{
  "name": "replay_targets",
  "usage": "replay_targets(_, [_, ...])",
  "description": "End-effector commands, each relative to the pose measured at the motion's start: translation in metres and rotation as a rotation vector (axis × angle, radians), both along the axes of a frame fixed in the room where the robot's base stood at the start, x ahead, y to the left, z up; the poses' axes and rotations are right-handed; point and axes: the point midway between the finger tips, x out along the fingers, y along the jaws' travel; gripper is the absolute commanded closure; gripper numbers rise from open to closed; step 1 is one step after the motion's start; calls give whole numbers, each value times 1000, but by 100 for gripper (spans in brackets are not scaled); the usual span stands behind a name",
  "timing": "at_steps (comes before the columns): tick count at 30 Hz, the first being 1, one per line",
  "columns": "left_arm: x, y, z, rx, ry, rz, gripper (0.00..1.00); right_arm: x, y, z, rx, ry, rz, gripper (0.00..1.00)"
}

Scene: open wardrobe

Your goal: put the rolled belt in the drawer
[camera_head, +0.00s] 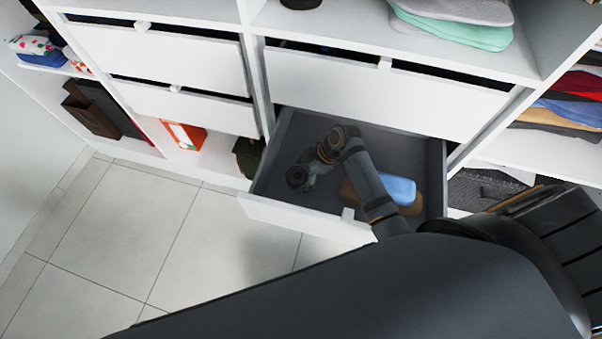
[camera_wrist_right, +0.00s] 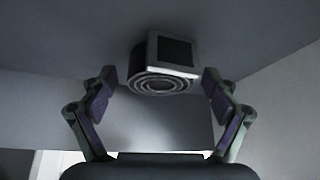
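The rolled belt (camera_head: 296,176) is a small dark coil at the left part of the open drawer (camera_head: 305,222). In the right wrist view the belt (camera_wrist_right: 160,78) shows its spiral edge and a square light-framed buckle, and it rests on the grey drawer floor. My right gripper (camera_head: 308,179) is inside the drawer, just right of the belt. In the wrist view its two fingers (camera_wrist_right: 160,92) stand apart on either side of the belt, with visible gaps to it, so it is open. My left gripper is not in view.
A blue and brown item (camera_head: 397,189) lies in the drawer, partly behind my arm. Closed white drawers (camera_head: 380,92) are above. Folded clothes (camera_head: 570,105) fill the right shelves. An orange box (camera_head: 185,134) stands on the left shelf. The tiled floor (camera_head: 110,235) is clear.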

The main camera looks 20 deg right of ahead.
Motion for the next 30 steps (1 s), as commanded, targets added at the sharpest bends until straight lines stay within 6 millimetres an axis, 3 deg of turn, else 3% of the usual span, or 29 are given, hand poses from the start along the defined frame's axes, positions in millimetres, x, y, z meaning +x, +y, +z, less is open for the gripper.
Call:
replay_targets(10, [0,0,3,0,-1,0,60,-1,-5,10,-3,-2,-1,12])
replay_targets(21, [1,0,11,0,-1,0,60,-13,-46,84,-6,-2,2,12])
replay_targets(30, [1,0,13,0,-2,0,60,-17,-57,107,0,0,0,12])
